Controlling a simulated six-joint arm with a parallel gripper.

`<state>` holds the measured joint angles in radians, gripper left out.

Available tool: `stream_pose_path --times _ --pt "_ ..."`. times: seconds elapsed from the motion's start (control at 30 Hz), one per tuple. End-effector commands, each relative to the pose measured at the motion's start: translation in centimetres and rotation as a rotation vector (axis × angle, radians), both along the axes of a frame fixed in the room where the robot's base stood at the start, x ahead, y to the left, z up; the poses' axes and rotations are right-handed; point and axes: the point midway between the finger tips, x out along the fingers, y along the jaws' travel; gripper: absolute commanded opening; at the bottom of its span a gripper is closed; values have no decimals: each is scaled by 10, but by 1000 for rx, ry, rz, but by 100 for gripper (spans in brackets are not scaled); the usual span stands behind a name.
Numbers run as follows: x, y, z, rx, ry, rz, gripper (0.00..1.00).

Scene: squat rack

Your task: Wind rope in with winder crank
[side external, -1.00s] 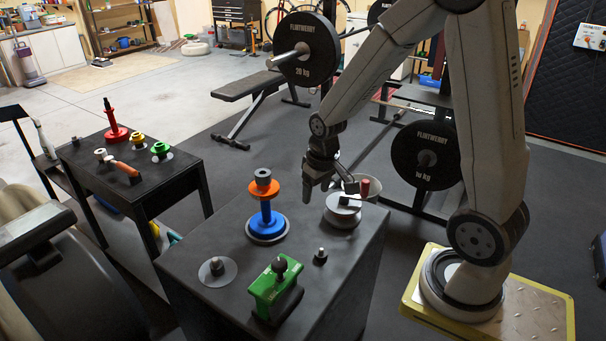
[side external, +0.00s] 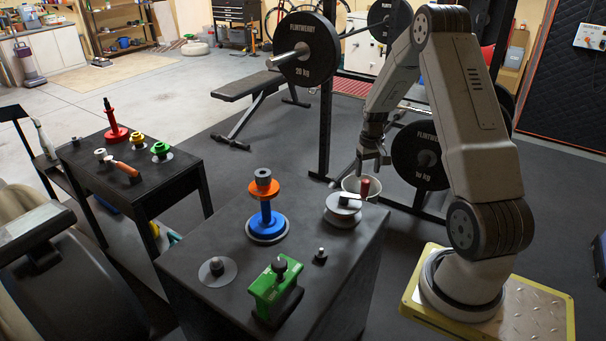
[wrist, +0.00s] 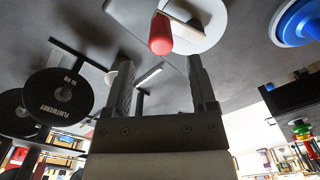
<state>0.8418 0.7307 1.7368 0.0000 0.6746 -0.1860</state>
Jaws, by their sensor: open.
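The winder (side external: 343,215) is a low pale grey drum at the back right of the dark bench. Its crank has a red handle (side external: 365,188) standing up at the drum's right side. My gripper (side external: 373,168) is just above and behind the red handle, pointing down. In the wrist view, my gripper (wrist: 160,65) has its two fingers wide apart with nothing between them. The red handle (wrist: 160,38) lies just beyond the fingertips, roughly centred in the gap, with the pale drum (wrist: 205,22) beside it. I cannot make out any rope.
A blue and orange spool post (side external: 267,215) stands left of the winder. A green block (side external: 272,287) is at the bench's front. The squat rack's weight plate (side external: 409,157) is close behind my gripper.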

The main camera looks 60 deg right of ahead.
Motion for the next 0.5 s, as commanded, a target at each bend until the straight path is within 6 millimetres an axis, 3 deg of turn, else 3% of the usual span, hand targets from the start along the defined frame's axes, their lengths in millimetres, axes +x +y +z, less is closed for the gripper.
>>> stream_pose_path --times 0.27,0.5 --pt "0 1 -11 1 1 1 73" --pt "0 1 -36 1 2 1 73"
